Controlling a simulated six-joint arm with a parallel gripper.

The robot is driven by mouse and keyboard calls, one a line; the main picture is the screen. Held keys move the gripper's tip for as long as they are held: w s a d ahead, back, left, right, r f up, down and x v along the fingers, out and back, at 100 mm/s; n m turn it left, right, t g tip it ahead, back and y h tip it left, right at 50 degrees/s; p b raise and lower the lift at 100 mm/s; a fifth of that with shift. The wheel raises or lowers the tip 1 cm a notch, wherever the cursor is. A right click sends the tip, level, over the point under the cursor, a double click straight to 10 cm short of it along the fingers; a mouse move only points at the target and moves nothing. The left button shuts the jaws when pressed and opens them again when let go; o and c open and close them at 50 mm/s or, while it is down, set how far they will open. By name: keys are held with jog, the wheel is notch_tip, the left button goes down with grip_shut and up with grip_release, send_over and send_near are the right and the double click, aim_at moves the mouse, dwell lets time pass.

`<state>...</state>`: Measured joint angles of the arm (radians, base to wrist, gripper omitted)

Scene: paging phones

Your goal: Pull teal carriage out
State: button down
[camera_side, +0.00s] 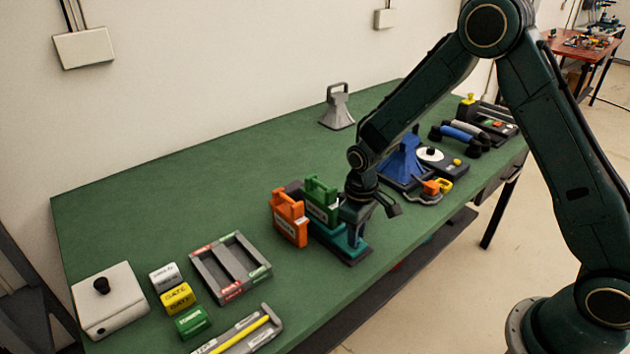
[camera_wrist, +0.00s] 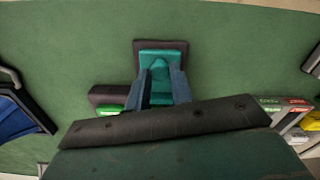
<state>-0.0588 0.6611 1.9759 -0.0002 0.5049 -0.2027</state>
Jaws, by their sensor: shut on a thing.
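The teal carriage (camera_side: 353,246) sits at the near end of a dark rail base, close to the front edge of the green table. In the wrist view the teal carriage (camera_wrist: 160,58) shows above and between my fingers. My gripper (camera_side: 356,222) points down over it and is shut on its upright teal part; it also shows in the wrist view (camera_wrist: 161,92). My gripper hides much of the carriage in the side view, and my wrist covers the lower part of the wrist view.
A green handled block (camera_side: 321,201) and an orange handled block (camera_side: 288,218) stand just left of my gripper. A blue pyramid-shaped thing (camera_side: 402,162) and an orange-yellow tool (camera_side: 432,188) lie to the right. A grey tray (camera_side: 231,267) is farther left. The table behind is mostly clear.

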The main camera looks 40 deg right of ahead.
jog(key=shift+s, duration=1.3)
jog(key=c, duration=1.2)
grip_release()
jog(key=shift+r, duration=0.15)
jog(key=shift+r, duration=0.2)
notch_tip(320, 180, up, 13)
jog(key=shift+r, duration=0.1)
